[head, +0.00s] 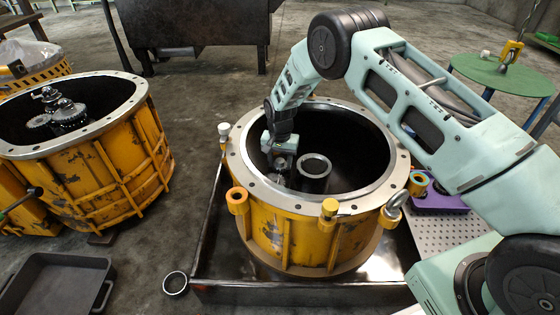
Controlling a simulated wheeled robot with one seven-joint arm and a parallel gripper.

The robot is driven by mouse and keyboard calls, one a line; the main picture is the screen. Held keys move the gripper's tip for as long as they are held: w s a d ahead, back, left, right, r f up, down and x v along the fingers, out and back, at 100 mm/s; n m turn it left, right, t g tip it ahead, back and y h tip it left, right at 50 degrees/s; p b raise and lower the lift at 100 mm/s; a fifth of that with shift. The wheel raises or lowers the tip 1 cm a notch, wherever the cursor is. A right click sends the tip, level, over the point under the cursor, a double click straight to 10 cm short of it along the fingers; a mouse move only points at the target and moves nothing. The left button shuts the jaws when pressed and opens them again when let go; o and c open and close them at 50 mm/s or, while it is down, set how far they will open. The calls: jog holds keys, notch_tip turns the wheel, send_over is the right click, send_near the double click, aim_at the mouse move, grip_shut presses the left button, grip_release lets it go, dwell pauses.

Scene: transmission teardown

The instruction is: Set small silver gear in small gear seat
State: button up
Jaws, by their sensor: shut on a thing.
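My gripper (281,166) reaches down into the open yellow housing (290,228) in the middle of the head view. It is shut on a small silver-grey piece (283,163), which I take to be the small silver gear; the fingers and shadow hide most of it. The gripper is just left of an upright grey cylinder with a bright round rim (315,166) inside the housing. The small gear seat cannot be made out in the dark interior. Whether the held piece touches the floor of the housing cannot be told.
The housing's flange (375,195) surrounds my gripper, with yellow lugs and an eyebolt (396,203) at the front. It stands in a dark tray (300,293). A second yellow housing (85,165) with gears stands left. A metal ring (175,283) lies on the floor.

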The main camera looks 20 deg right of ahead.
jog(key=o, duration=1.3)
notch_tip(320, 180, up, 18)
jog(key=p, duration=0.6)
jog(key=shift+f, duration=0.25)
